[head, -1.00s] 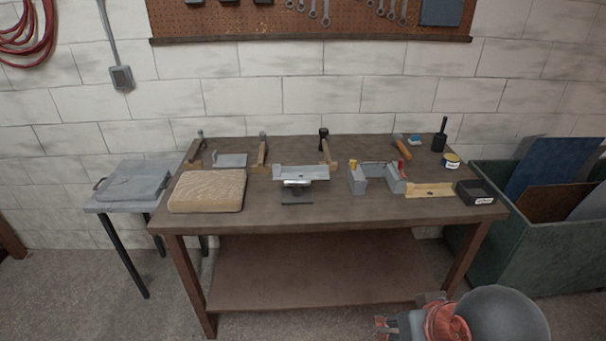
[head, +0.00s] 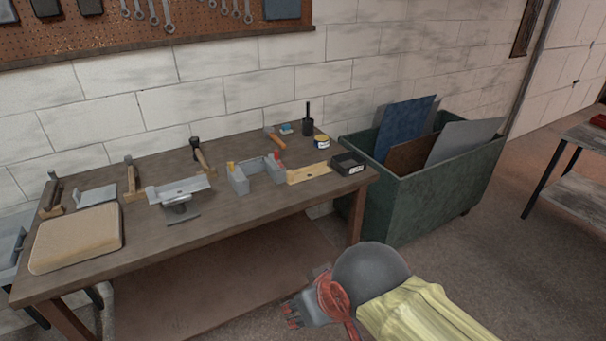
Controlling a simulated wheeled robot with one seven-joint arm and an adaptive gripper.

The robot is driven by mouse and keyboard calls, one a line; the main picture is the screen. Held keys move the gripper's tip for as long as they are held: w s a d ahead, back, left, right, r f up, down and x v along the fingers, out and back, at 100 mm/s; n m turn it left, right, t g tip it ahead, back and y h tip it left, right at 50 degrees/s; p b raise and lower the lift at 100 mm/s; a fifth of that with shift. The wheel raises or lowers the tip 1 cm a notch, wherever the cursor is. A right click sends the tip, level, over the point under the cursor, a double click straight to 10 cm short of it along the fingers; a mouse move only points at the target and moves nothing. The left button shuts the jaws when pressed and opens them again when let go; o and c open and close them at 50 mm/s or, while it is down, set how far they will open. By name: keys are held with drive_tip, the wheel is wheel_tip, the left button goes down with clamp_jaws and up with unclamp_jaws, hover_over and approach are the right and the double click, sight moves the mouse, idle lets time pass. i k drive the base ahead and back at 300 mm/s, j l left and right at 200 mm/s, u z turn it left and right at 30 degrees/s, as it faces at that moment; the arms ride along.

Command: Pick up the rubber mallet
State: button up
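A mallet with a black head and a wooden handle (head: 203,158), which looks like the rubber mallet, is at the back of the workbench (head: 225,205), its handle toward the front. It sits just behind a grey metal channel on a stand (head: 180,191). Two other hammers, one at the far left (head: 52,197) and one nearer the middle (head: 131,182), are in the same back row. My gripper (head: 291,315) is low in front of the bench, well apart from the mallet and touching nothing visible. Its red-tipped fingers are too small to tell open from shut.
A tan padded block (head: 76,238) lies at the bench's left. A grey U-shaped block (head: 255,177), a wooden piece (head: 308,173), a black tray (head: 348,163) and a tin (head: 321,142) are to the right. A green bin (head: 425,195) with sheets stands beside the bench.

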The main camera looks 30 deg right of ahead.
sight(201, 158)
drive_tip(key=i+j, duration=0.1)
drive_tip(key=i, duration=1.85)
